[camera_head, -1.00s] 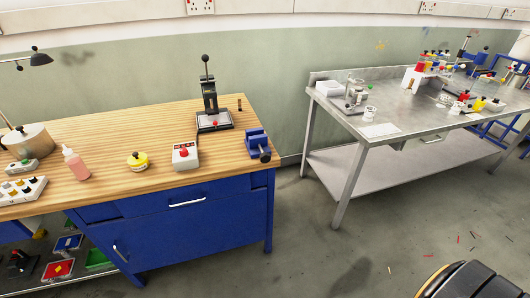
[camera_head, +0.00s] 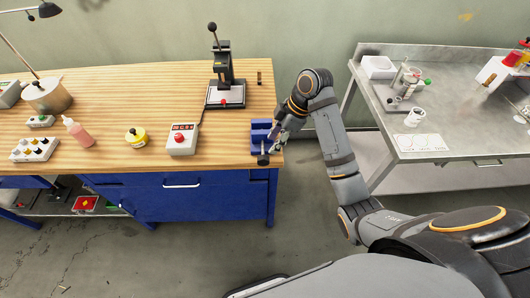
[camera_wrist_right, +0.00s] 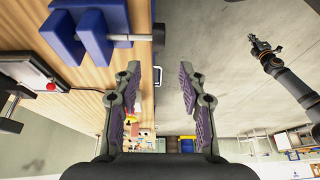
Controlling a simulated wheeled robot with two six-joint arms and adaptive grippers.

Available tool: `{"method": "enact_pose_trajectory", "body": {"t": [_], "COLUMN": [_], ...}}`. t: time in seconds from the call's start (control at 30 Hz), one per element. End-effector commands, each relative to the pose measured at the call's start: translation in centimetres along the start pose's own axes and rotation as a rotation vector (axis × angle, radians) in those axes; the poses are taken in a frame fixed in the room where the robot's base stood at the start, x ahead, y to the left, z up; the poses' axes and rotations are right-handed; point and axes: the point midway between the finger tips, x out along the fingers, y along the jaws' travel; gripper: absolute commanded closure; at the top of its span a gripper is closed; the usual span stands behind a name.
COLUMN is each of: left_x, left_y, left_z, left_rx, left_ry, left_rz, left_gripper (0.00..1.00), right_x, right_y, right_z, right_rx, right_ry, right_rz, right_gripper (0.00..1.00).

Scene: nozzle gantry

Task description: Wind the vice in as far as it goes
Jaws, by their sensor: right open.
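The blue vice (camera_head: 260,131) sits at the right front corner of the wooden bench. In the right wrist view its blue jaws (camera_wrist_right: 88,32) stand at the upper left, with a gap between blue blocks. My right gripper (camera_head: 284,135) is beside the vice, just off the bench edge. In its wrist view the right gripper (camera_wrist_right: 157,95) is open and empty, apart from the handle. My left gripper (camera_wrist_right: 262,47) shows small in the wrist view; its opening is unclear.
On the bench stand a control box with a red button (camera_head: 182,139), a black press (camera_head: 225,80), a yellow-topped pot (camera_head: 135,137) and a pink bottle (camera_head: 77,132). A steel table (camera_head: 455,125) stands to the right. Floor shows between bench and table.

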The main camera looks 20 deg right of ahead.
Motion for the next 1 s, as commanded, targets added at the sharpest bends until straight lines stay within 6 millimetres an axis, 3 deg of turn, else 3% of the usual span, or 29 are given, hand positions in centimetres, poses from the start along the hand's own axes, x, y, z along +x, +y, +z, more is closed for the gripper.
{"method": "enact_pose_trajectory", "body": {"t": [0.27, 0.4, 0.6, 0.87, 1.0], "left_x": [5.3, 5.4, 4.7, 4.8, 4.8], "left_y": [0.1, 0.8, 1.0, 0.9, 0.7], "left_z": [0.8, 0.2, -0.3, -0.2, -0.1], "left_rx": [0.002, -0.002, -0.004, -0.003, -0.002], "left_ry": [-0.005, 0.003, 0.011, 0.01, 0.009], "left_rz": [-0.004, 0.004, 0.007, 0.006, 0.004], "left_gripper": [1.0, 1.0, 1.0, 1.0, 1.0], "right_x": [6.4, 8.4, 10.0, 10.3, 10.3], "right_y": [0.0, -0.1, 0.0, 0.0, 0.0], "right_z": [0.4, 0.1, 0.1, 0.1, 0.1], "right_rx": [0.003, 0.005, 0.006, 0.006, 0.006], "right_ry": [0.002, 0.001, -0.001, -0.002, -0.002], "right_rz": [-0.002, -0.003, -0.001, 0.001, 0.001], "right_gripper": [0.59, 0.59, 0.59, 0.59, 0.75]}}
